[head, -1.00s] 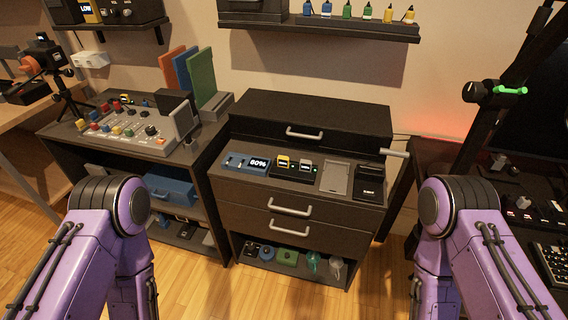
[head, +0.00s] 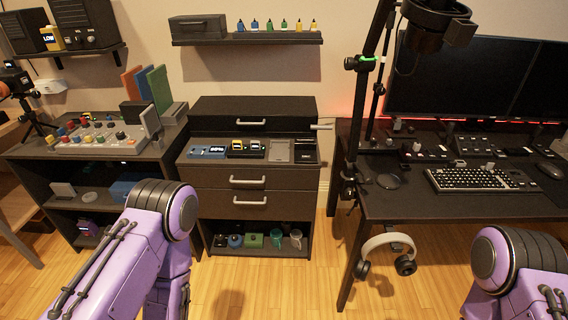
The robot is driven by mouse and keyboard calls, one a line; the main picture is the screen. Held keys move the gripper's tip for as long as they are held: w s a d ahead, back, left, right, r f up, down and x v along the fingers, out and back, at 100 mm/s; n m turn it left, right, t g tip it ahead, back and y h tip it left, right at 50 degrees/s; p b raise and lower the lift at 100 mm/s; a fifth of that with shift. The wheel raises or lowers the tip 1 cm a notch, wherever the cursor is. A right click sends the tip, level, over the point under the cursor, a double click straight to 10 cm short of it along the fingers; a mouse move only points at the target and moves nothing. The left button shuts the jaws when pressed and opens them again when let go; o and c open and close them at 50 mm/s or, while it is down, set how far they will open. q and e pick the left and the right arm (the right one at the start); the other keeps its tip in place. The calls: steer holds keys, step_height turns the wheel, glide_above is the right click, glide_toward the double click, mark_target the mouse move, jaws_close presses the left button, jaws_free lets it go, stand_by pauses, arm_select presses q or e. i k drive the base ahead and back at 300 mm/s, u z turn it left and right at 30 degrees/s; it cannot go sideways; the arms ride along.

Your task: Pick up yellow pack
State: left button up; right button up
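A small yellow-topped pack (head: 237,145) sits in a dark charger on top of the drawer cabinet (head: 248,178), beside a grey-topped pack (head: 256,145). A blue unit (head: 207,152) with a lit percentage display stands to their left. Another yellow pack (head: 53,39), with a dark label reading "LOW", is on the upper left wall shelf. Both of my purple arms show at the bottom, but both grippers are out of view. Neither arm touches a pack in this view.
A desk (head: 450,200) with monitors and a keyboard (head: 480,180) stands at right, with headphones (head: 388,250) hanging at its edge. A control-panel table (head: 60,160) is at left. A wall shelf (head: 247,39) overhangs the cabinet. Wooden floor is clear in front.

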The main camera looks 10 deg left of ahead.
mark_target(237, 144)
steer(key=z, duration=1.05)
steer(key=k, duration=0.1)
steer(key=u, duration=2.35)
steer(key=i, duration=1.65)
steer(key=z, duration=0.45)
